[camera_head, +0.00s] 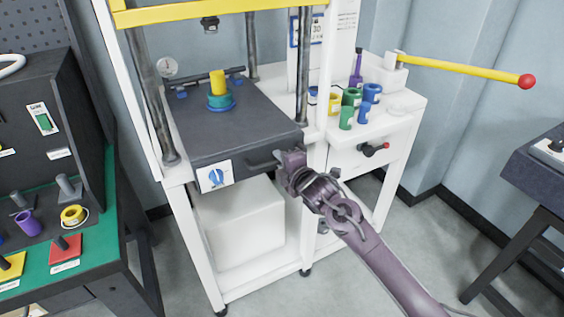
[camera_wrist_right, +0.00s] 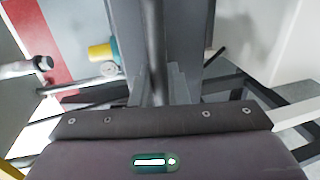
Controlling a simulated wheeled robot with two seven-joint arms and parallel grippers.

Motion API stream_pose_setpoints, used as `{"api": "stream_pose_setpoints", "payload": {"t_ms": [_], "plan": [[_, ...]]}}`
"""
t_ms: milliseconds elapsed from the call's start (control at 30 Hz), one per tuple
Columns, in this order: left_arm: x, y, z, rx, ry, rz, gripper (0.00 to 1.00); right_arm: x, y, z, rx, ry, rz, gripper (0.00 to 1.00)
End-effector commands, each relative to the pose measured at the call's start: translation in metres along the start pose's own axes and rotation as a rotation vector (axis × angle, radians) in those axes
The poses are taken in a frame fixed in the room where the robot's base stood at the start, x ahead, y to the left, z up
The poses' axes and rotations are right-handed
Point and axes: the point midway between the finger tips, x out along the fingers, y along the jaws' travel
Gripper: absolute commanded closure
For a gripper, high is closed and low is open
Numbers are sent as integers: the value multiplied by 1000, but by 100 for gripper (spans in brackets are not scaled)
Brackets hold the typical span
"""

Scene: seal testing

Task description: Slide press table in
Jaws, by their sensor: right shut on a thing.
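The press table (camera_head: 205,145) is a dark grey slab in the white press frame, with a black handle (camera_head: 262,161) on its front face. A teal and blue stack with a yellow cylinder (camera_head: 217,82) on top stands on it. My right gripper (camera_head: 291,163) is at the right end of the handle and is shut on it; its fingers partly hide that end. In the right wrist view the handle bar (camera_wrist_right: 154,50) runs up from the gripper, beside the dark slab. My left gripper is not in view.
A white side shelf (camera_head: 400,110) right of the press carries several coloured cylinders. A yellow lever (camera_head: 460,68) with a red knob sticks out above it. A green-topped bench (camera_head: 90,240) stands at left, a dark table (camera_head: 545,170) at far right. Grey floor is clear between.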

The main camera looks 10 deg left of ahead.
Motion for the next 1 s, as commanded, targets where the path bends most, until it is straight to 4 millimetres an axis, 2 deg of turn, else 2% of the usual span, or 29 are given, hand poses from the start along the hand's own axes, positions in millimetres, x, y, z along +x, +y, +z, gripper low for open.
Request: {"api": "stream_pose_setpoints", "payload": {"t_ms": [100,133,233,667,1000], "plan": [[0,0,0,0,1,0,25,0,5,2,1,-4,9,100],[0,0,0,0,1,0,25,0,5,2,1,-4,9,82],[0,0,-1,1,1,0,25,0,5,2,1,-4,8,69],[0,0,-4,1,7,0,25,-4,2,1,1,-2,4,68],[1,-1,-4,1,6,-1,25,-36,1,2,-1,-2,5,68]]}}
